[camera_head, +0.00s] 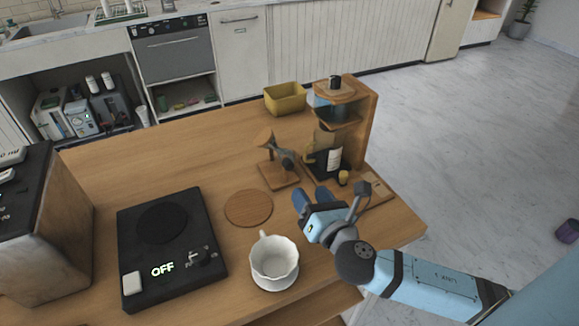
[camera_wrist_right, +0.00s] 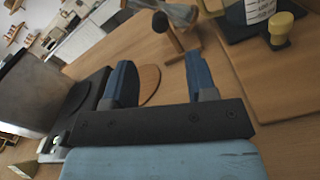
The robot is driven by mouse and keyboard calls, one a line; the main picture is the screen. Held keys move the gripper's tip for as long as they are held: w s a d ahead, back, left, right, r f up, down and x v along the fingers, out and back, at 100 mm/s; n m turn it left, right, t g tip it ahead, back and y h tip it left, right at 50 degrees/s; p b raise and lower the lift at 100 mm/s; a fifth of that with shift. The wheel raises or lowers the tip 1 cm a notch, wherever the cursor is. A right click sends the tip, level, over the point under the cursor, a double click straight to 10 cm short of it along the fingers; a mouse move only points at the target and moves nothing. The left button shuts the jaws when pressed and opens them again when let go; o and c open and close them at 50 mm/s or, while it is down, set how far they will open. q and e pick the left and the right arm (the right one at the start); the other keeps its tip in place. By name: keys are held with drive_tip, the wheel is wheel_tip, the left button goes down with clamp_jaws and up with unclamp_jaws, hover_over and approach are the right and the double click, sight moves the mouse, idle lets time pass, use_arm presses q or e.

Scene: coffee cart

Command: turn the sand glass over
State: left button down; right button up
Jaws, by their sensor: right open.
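What looks like the sand glass (camera_head: 285,158) sits tilted on a small wooden stand (camera_head: 278,176) at the back middle of the table. It has a pale conical part and a dark fitting; its exact shape is hard to make out. In the right wrist view a greyish cone, likely part of the sand glass (camera_wrist_right: 181,14), shows at the top edge, cut off by the frame. My right gripper (camera_head: 312,197) is open and empty, in front and to the right of the stand, apart from it. Its two blue fingers (camera_wrist_right: 159,78) point toward the stand. My left gripper is not in view.
A wooden coffee dripper stand (camera_head: 361,125) stands right of the sand glass, with a yellow bin (camera_head: 285,98) behind. The table's back left is clear.

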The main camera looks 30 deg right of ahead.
sight(291, 167)
drive_tip(key=w, duration=0.9)
drive_tip(key=shift+w+d, duration=0.25)
drive_tip(key=shift+w, duration=0.1)
drive_tip(key=c, duration=0.9)
drive_tip(key=shift+m, duration=0.3)
drive_tip(key=m, duration=0.3)
drive_tip(key=shift+p, duration=0.4)
drive_tip(key=shift+m, duration=1.7)
